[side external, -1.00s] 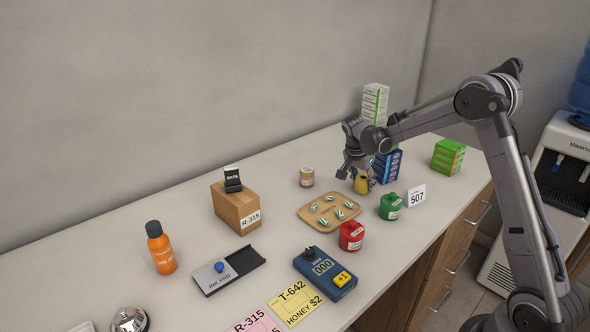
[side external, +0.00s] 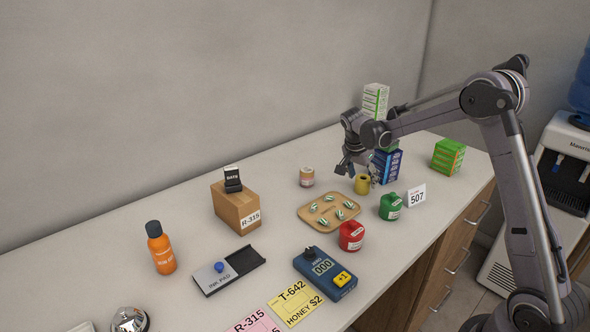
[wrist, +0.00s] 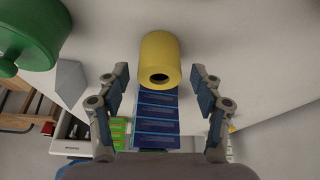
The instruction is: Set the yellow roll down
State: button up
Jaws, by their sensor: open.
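The yellow roll (side external: 362,184) stands upright on the counter, behind the wooden tray and left of the blue box stack. In the wrist view the yellow roll (wrist: 160,60) lies beyond my fingertips, with its dark hole facing the camera. My gripper (side external: 359,171) is just above the roll in the side view. In the wrist view my gripper (wrist: 160,75) is open, with its two fingers wide apart on either side and clear of the roll.
The red roll (side external: 351,236) and green roll (side external: 391,206) stand in front. The wooden tray (side external: 310,226) holds several striped pieces. The blue box stack (side external: 387,166) stands close right of my gripper, and a 507 card (side external: 416,195) stands nearby. A small jar (side external: 306,177) is to the left.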

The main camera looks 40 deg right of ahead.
jog(key=v, duration=1)
jog(key=s+a+r+n+t+y, duration=0.2)
jog(key=s+a+r+n+t, duration=0.15)
jog(key=s+a+n, duration=0.65)
jog(key=s+a+f+n+t+y, duration=0.2)
jog(key=s+a+f+n+t, duration=0.1)
jog(key=s+a+n, duration=0.4)
jog(key=s+a, duration=0.3)
jog(key=shift+s+f+y, duration=0.25)
jog(key=shift+y, duration=0.05)
